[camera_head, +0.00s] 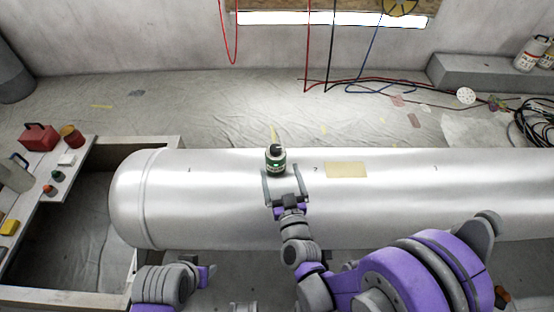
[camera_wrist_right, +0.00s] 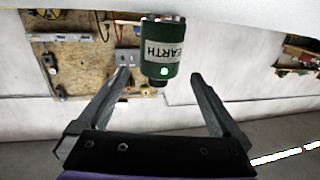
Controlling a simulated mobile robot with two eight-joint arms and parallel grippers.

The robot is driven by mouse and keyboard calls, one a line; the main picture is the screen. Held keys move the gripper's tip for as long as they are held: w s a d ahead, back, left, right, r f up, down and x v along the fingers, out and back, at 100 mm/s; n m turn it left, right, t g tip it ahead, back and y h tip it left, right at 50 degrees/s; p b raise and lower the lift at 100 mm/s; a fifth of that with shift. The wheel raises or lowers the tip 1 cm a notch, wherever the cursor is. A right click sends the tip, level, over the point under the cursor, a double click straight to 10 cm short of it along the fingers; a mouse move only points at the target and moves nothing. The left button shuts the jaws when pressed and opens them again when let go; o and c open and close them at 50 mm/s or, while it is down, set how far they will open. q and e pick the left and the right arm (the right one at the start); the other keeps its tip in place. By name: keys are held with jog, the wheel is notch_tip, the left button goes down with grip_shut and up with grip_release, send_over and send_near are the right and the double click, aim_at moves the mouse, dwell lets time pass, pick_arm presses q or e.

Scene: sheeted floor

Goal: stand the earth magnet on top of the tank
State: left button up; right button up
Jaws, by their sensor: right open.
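The earth magnet (camera_head: 275,160), a dark green cylinder with a black top, stands upright on the silver tank (camera_head: 390,205). In the right wrist view, which shows the scene upside down, the magnet (camera_wrist_right: 163,52) reads EARTH and has a lit green light; its base meets the tank's pale surface (camera_wrist_right: 240,12). My right gripper (camera_head: 281,172) is open, and in its wrist view its two fingers (camera_wrist_right: 161,78) lie to either side of the magnet with visible gaps. My left gripper is not seen; only a part of my left arm shows at the lower left.
At the left, a bench (camera_head: 60,180) carries a red box (camera_head: 39,139), an orange-brown tin (camera_head: 71,136) and small items. A yellowish patch (camera_head: 345,170) lies on the tank right of the magnet. Cables (camera_head: 335,85) hang behind. The tank's top is otherwise largely clear.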

jog(key=s, duration=0.2)
jog(key=s+d, duration=0.1)
jog(key=s, duration=0.2)
jog(key=shift+s, duration=0.15)
jog(key=s+d+f+m+g+h, duration=0.2)
jog(key=s+d+f+g+h, duration=0.1)
jog(key=s+d+g, duration=1)
jog(key=s+d, duration=0.2)
jog(key=s, duration=0.3)
jog(key=shift+s+d+f, duration=0.2)
jog(key=shift+s+f, duration=0.1)
jog(key=shift+f, duration=0.05)
jog(key=shift+r, duration=0.1)
